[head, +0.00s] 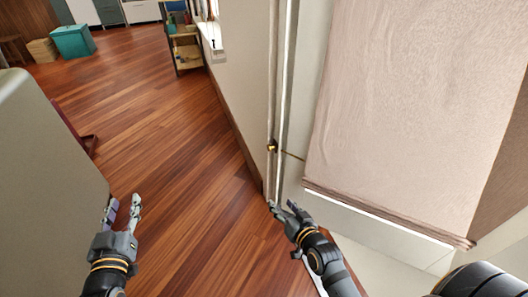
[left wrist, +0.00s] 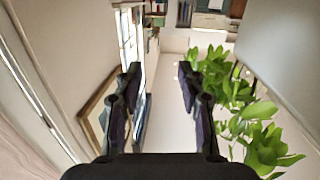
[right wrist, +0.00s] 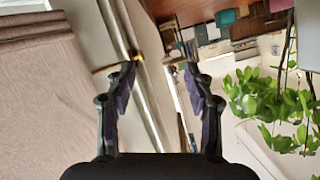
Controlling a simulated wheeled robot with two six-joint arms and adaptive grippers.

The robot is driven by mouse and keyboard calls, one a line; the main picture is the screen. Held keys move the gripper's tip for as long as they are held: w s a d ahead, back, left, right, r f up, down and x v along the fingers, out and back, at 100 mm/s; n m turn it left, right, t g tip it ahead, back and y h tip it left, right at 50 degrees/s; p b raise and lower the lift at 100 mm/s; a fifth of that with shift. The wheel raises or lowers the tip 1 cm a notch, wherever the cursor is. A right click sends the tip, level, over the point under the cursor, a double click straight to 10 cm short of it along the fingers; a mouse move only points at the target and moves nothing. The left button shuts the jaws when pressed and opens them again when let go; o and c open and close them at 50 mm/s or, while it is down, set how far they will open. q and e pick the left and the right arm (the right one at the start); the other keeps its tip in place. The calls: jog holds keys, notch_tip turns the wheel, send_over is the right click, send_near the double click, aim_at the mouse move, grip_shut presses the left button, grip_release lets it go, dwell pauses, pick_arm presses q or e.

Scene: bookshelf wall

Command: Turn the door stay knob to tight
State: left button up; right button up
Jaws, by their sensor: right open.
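A small brass door stay knob (head: 271,145) sits on the pale door frame edge, with a thin brass rod (head: 293,155) running right from it. In the right wrist view the knob (right wrist: 137,56) shows just beyond the left fingertip, and part of the rod is hidden by that finger. Its tight or loose setting is too small to read. My right gripper (head: 282,206) is open and empty, below the knob and apart from it. My left gripper (head: 123,204) is open and empty over the wooden floor, far left of the knob.
A beige fabric blind (head: 415,100) hangs right of the knob. A pale cabinet-like block (head: 45,150) stands at the left. A small shelf (head: 186,50) and a teal box (head: 73,41) are far back. A leafy plant (right wrist: 265,100) shows in the right wrist view. The middle floor is clear.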

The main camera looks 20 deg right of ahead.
jog(key=s+n, duration=0.1)
jog(key=s+r+n+g, duration=0.1)
jog(key=s, duration=0.1)
jog(key=s+n, duration=0.1)
jog(key=shift+s+d+r+g, duration=0.25)
jog(key=shift+s+r+g, duration=0.05)
jog(key=shift+s, duration=0.1)
jog(key=shift+c, duration=0.5)
jog(key=shift+s+r, duration=0.1)
jog(key=shift+c, duration=1.1)
pick_arm(q)
jog(key=s+f+g+p, duration=0.2)
jog(key=s+f+g, duration=0.3)
jog(key=f, duration=0.8)
jog(key=shift+s+f, duration=0.25)
jog(key=shift+s, duration=0.95)
pick_arm(e)
jog(key=shift+d+r, duration=0.1)
